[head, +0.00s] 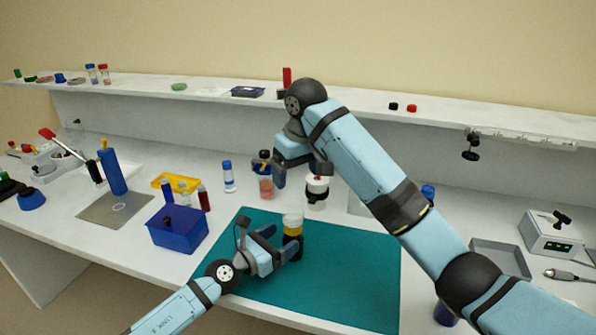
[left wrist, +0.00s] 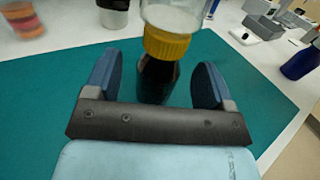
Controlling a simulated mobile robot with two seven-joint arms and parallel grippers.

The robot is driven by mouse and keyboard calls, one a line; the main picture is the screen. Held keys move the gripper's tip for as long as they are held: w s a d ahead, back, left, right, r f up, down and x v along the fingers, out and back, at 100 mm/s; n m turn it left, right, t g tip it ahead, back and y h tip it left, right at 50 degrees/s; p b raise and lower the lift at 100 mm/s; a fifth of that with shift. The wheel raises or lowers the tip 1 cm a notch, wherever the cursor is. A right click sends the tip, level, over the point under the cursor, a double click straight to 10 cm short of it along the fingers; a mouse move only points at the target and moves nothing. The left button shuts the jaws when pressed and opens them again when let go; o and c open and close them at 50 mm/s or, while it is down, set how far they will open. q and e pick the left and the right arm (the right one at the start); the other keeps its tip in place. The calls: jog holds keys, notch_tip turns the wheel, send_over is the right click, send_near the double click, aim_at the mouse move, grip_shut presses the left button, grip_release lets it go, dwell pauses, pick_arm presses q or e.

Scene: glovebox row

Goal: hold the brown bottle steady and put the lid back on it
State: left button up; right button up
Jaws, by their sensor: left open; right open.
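The brown bottle (head: 292,242) stands upright on the teal mat (head: 345,270). It has a dark body, a yellow band and a pale, clear-looking piece on top; it also shows in the left wrist view (left wrist: 157,80). My left gripper (head: 283,240) is open, its blue fingers on either side of the dark body with visible gaps in the left wrist view (left wrist: 156,75). I cannot make out a separate loose lid with certainty.
A blue box (head: 178,238), a yellow tray (head: 176,183) and small vials are left. A grey tray (head: 500,258) is right. The mat's right part is clear.

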pick_arm(q)
jog(key=v, duration=0.9)
jog(key=shift+s+a, duration=0.2)
jog(key=shift+a, duration=0.05)
